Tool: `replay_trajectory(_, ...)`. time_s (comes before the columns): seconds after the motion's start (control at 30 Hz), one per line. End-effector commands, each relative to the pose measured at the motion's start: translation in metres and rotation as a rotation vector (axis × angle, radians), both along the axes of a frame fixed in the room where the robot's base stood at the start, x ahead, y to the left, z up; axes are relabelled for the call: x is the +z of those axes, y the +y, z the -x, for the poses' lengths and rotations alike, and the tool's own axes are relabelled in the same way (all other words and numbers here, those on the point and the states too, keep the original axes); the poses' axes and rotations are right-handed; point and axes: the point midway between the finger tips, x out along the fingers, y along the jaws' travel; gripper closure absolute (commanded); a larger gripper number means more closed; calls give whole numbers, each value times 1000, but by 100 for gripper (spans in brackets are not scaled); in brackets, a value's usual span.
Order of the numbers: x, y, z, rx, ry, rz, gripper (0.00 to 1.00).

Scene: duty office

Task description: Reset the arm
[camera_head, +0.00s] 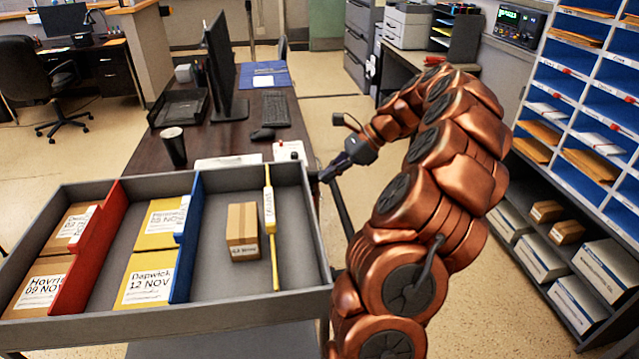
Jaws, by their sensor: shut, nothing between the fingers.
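My copper-coloured arm rises at the centre right and bends over to the left. My gripper (328,174) is at its end, dark, pointing down and left. It is shut and empty, beside the right rear corner of the grey tray (322,240) and near the front right edge of the desk. It looks apart from the boxes and envelopes in the tray. Whether it touches the tray rim or desk, I cannot tell.
The tray has a red divider (92,245), a blue divider (188,240) and a yellow divider (272,240). A small cardboard box (242,225) and several labelled envelopes lie inside. The desk behind holds a cup (173,147) and a monitor (222,70). Shelves (575,90) stand right.

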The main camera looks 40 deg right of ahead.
Motion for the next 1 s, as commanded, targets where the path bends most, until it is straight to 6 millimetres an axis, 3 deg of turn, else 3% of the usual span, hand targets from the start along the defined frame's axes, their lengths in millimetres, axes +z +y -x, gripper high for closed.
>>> replay_trajectory(0.33, 4, -1, 2, 6, 0, 0, 100)
replay_trajectory(0.47, 12, 18, -2, 68, -20, 27, 100)
replay_trajectory(0.6, 29, 73, -5, 247, -65, 94, 100)
replay_trajectory(0.77, 47, 144, 6, 506, -134, 200, 100)
replay_trajectory(1.0, 57, 230, 46, 880, -221, 344, 100)
